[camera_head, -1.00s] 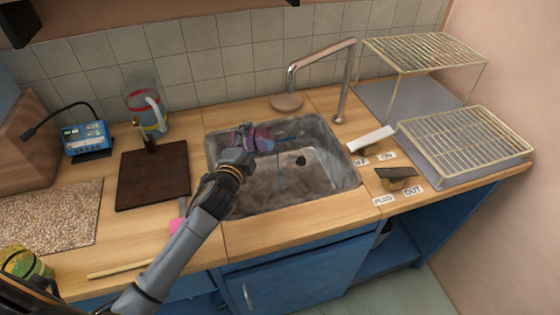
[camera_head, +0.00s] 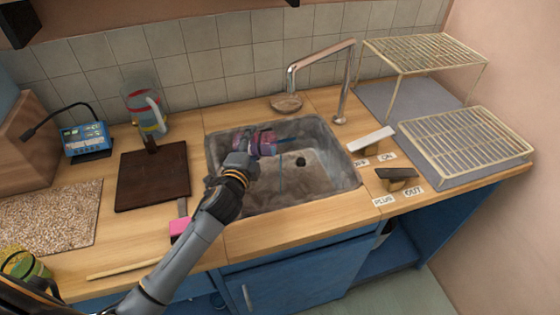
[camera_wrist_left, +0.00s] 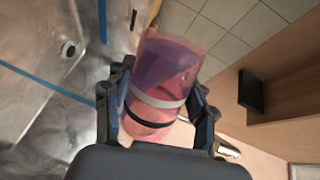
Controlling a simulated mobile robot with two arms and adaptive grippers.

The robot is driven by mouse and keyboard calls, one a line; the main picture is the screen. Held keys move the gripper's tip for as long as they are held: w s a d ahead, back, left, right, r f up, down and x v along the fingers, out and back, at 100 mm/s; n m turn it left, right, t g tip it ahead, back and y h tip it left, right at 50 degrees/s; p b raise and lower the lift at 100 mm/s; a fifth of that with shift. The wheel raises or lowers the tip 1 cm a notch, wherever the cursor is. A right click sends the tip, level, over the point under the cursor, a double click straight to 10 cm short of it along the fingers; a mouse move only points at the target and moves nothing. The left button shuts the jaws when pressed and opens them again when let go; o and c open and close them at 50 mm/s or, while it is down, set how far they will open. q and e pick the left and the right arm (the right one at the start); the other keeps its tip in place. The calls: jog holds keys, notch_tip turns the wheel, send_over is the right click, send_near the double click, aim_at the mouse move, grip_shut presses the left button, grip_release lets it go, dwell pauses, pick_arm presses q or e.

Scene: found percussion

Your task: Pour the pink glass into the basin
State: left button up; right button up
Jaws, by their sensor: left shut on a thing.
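The pink glass (camera_head: 265,143) is a see-through pink cup with a grey band and a black band, seen close up in the left wrist view (camera_wrist_left: 170,70). My left gripper (camera_head: 252,146) is shut around it, with one finger on each side in the left wrist view (camera_wrist_left: 158,105). The glass is held over the back left part of the basin (camera_head: 315,185) and looks tipped over towards the right. The basin is a worn grey metal sink with a dark round drain. I cannot make out any contents leaving the glass. My right gripper is not in view.
A tall tap (camera_head: 347,85) arches behind the basin. Lever switches (camera_head: 371,139) and a wire rack (camera_head: 465,145) stand to the right. A dark board (camera_head: 153,178), a jug (camera_head: 148,108) and a pink-ended tool (camera_head: 179,229) are to the left.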

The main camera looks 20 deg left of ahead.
pick_arm(q)
jog(key=shift+d+r+m+p, duration=0.2)
jog(key=shift+r+m+p, duration=0.35)
jog(key=shift+m+p, duration=0.3)
dwell(0.6)
jog(key=shift+f, duration=0.1)
